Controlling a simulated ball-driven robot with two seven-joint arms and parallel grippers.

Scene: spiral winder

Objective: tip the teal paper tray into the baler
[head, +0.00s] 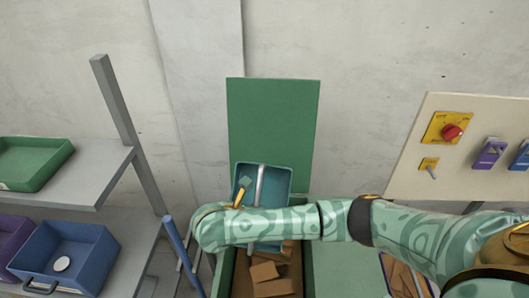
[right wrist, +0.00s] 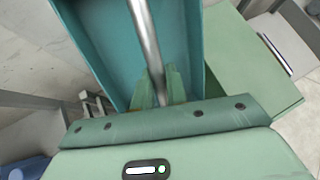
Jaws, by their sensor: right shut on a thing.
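The teal paper tray (head: 277,181) is held up over the opening of the green baler (head: 306,262), in front of its raised lid (head: 273,122). A silver bar runs across the tray. My right gripper (right wrist: 157,82) is shut on this bar; the teal tray (right wrist: 92,40) fills the upper part of the right wrist view. The tray looks tilted, and no paper shows in its visible part. My right forearm hides its lower part in the head view. Brown pieces (head: 268,272) lie inside the baler. My left gripper is not in view.
A grey shelf rack (head: 95,185) on the left holds a green tray (head: 35,160) and a blue tray (head: 65,255). A panel (head: 430,185) with a red knob (head: 451,132) stands on the right. A concrete wall is behind.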

